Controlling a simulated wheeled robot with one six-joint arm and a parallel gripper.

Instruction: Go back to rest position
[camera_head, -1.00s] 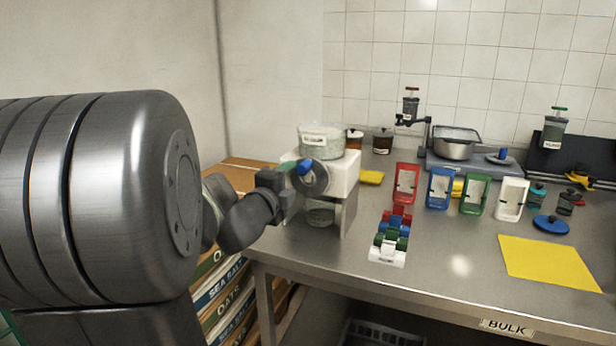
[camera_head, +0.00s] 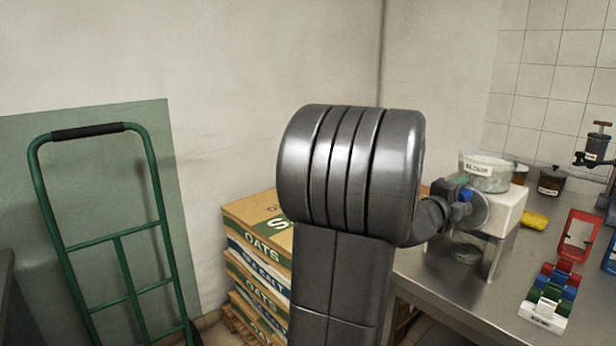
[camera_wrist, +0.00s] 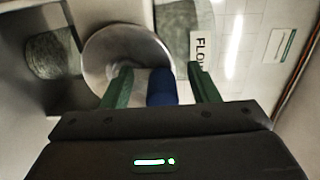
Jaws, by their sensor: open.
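My gripper (camera_head: 466,188) is at the front of a white dispenser (camera_head: 508,208) at the counter's left end, which carries a clear labelled jar (camera_head: 487,172). In the wrist view my gripper (camera_wrist: 160,74) has its two green fingers apart. A blue knob (camera_wrist: 161,88) sits between them, in front of a round metal disc (camera_wrist: 125,50). Whether the fingers touch the knob I cannot tell. My arm fills the middle of the head view and hides part of the counter's left end.
Stacked boxes marked oats (camera_head: 262,240) stand behind and left of my arm. A green hand truck (camera_head: 118,240) leans by the wall at left. On the counter (camera_head: 470,305) are a red stand (camera_head: 577,236), coloured clips (camera_head: 550,293) and a yellow item (camera_head: 536,220).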

